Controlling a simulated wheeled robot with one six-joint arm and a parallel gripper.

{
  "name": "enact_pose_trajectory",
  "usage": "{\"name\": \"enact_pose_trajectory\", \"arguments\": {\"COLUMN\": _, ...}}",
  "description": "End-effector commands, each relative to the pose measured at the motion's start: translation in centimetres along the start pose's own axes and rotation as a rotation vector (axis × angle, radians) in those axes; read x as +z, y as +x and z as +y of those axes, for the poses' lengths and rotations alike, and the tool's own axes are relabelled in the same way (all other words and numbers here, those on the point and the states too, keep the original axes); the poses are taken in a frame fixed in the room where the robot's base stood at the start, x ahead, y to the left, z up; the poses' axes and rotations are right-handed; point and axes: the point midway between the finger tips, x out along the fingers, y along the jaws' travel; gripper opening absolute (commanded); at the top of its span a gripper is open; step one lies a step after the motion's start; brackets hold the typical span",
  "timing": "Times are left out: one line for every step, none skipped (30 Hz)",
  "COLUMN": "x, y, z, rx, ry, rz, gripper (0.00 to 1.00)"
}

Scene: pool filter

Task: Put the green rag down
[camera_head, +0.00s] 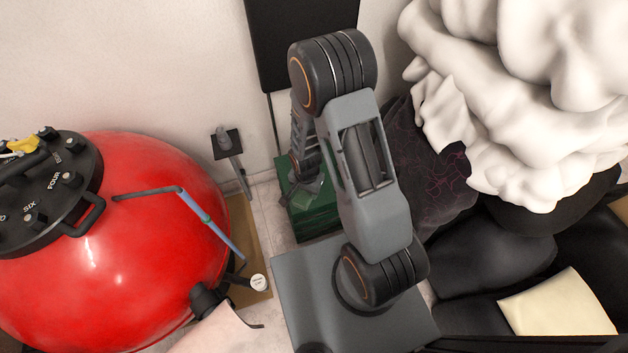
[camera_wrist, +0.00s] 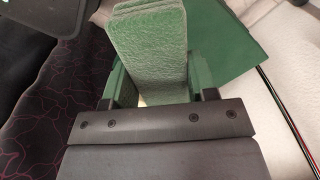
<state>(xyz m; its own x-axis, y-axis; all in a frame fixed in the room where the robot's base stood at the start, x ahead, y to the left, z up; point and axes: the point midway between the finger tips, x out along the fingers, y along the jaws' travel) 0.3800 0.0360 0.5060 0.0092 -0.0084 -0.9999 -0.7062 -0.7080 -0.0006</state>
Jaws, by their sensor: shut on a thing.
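The green rag (camera_wrist: 150,50) is a folded, rough-textured green piece in the wrist view. My gripper (camera_wrist: 158,72) is shut on it, with one green finger on each side, and the rag sticks out beyond the fingers. A flat, smooth green surface (camera_wrist: 232,42) lies behind and to the right of the rag. In the head view my gripper is small and partly hidden by my forearm, at a green box (camera_head: 312,222) on the floor by the wall. I cannot tell whether the rag touches the box.
A large red filter tank (camera_head: 130,270) with a black valve head (camera_head: 45,205) stands at the left. A dark pink-patterned cloth (camera_head: 432,165) and a big white heap (camera_head: 535,90) fill the right. A cream block (camera_head: 558,302) lies at the lower right.

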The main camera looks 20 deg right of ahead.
Motion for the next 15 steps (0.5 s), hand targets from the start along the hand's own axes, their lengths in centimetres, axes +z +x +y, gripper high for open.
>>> {"name": "enact_pose_trajectory", "arguments": {"x": -1.4, "y": 1.0, "z": -0.5, "rx": 0.0, "ry": 0.005, "rz": 0.0, "gripper": 0.33}}
{"name": "enact_pose_trajectory", "arguments": {"x": -2.1, "y": 1.4, "z": -0.8, "rx": -0.001, "ry": 0.006, "rz": 0.001, "gripper": 0.33}}
{"name": "enact_pose_trajectory", "arguments": {"x": -3.0, "y": 1.8, "z": -1.2, "rx": 0.0, "ry": 0.005, "rz": 0.0, "gripper": 0.33}}
{"name": "enact_pose_trajectory", "arguments": {"x": -3.7, "y": 2.2, "z": -1.5, "rx": -0.001, "ry": 0.005, "rz": 0.001, "gripper": 0.33}}
{"name": "enact_pose_trajectory", "arguments": {"x": -4.3, "y": 2.5, "z": -1.7, "rx": 0.0, "ry": 0.005, "rz": 0.0, "gripper": 0.33}}
{"name": "enact_pose_trajectory", "arguments": {"x": -4.9, "y": 3.2, "z": -2.0, "rx": 0.001, "ry": 0.003, "rz": -0.001, "gripper": 0.33}}
{"name": "enact_pose_trajectory", "arguments": {"x": -5.3, "y": 3.9, "z": -2.1, "rx": 0.001, "ry": 0.003, "rz": -0.002, "gripper": 0.33}}
{"name": "enact_pose_trajectory", "arguments": {"x": -5.7, "y": 4.3, "z": -2.3, "rx": 0.001, "ry": 0.003, "rz": -0.001, "gripper": 0.33}}
{"name": "enact_pose_trajectory", "arguments": {"x": -6.1, "y": 5.0, "z": -2.5, "rx": 0.001, "ry": 0.003, "rz": -0.001, "gripper": 0.33}}
{"name": "enact_pose_trajectory", "arguments": {"x": -6.5, "y": 5.3, "z": -2.6, "rx": 0.0, "ry": 0.002, "rz": 0.0, "gripper": 0.33}}
{"name": "enact_pose_trajectory", "arguments": {"x": -6.8, "y": 5.7, "z": -2.7, "rx": 0.0, "ry": 0.002, "rz": -0.001, "gripper": 0.33}}
{"name": "enact_pose_trajectory", "arguments": {"x": -7.1, "y": 6.1, "z": -2.9, "rx": 0.0, "ry": 0.002, "rz": 0.0, "gripper": 0.33}}
{"name": "enact_pose_trajectory", "arguments": {"x": -7.3, "y": 6.4, "z": -3.0, "rx": 0.0, "ry": 0.002, "rz": -0.001, "gripper": 0.33}}
{"name": "enact_pose_trajectory", "arguments": {"x": -7.5, "y": 6.6, "z": -3.1, "rx": 0.0, "ry": 0.002, "rz": -0.001, "gripper": 0.33}}
{"name": "enact_pose_trajectory", "arguments": {"x": -7.7, "y": 6.8, "z": -3.2, "rx": 0.0, "ry": 0.002, "rz": 0.0, "gripper": 0.33}}
